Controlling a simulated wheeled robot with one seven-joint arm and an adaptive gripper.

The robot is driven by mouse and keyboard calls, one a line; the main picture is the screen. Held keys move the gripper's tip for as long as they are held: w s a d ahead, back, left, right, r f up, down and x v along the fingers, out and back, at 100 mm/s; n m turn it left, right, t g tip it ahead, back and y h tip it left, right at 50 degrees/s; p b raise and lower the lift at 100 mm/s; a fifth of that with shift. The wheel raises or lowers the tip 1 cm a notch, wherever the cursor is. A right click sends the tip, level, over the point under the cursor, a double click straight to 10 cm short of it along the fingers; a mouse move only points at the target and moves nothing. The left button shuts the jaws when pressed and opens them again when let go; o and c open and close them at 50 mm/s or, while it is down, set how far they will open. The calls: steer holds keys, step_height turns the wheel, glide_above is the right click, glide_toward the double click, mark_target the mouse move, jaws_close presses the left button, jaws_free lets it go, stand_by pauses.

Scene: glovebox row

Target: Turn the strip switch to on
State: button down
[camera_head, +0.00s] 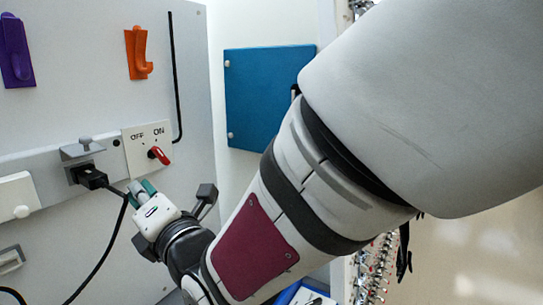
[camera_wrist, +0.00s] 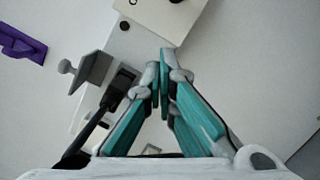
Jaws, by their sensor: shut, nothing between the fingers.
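The strip switch is a white plate (camera_head: 135,160) marked OFF on the left and ON on the right. Its red lever (camera_head: 162,157) points right and slightly down, beneath the ON label. In the wrist view, part of the plate (camera_wrist: 155,18) shows at the top edge with a piece of a letter; the red lever is out of that picture. My gripper (camera_head: 141,190) has teal fingers, just below the plate and apart from the lever. In the wrist view my gripper (camera_wrist: 163,68) has its fingertips together, with nothing between them.
A black plug (camera_head: 90,178) with its cable sits in the strip left of the switch, under a grey bracket (camera_head: 82,149); the plug also shows in the wrist view (camera_wrist: 119,88). Orange (camera_head: 138,53) and purple (camera_head: 15,50) hooks hang above. A blue panel (camera_head: 265,90) is behind.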

mark_target(161, 156)
steer(key=w, duration=0.1)
steer(key=w+a+r, duration=0.1)
steer(key=w, duration=0.1)
steer(key=w+a+r+p, duration=0.1)
steer(key=w, duration=0.1)
steer(key=shift+w+d+r, duration=0.2)
steer(key=shift+w+r, duration=0.05)
steer(key=shift+w, duration=0.15)
steer(key=shift+w+d+r+m, duration=0.15)
steer(key=shift+w+r+m, duration=0.2)
steer(key=shift+m, duration=0.35)
steer(key=shift+r, duration=0.15)
steer(key=shift+w+d+r+m+h, duration=0.1)
steer(key=shift+r+m+h, duration=0.2)
steer(key=shift+m, duration=0.55)
steer(key=shift+w+d+r+m+h, duration=0.15)
steer(key=shift+m+h, duration=0.15)
steer(key=shift+m, duration=0.55)
steer(key=shift+r, duration=0.1)
steer(key=shift+s+a+r, duration=0.1)
steer(key=shift+a+r, duration=0.05)
steer(key=shift+r, duration=0.05)
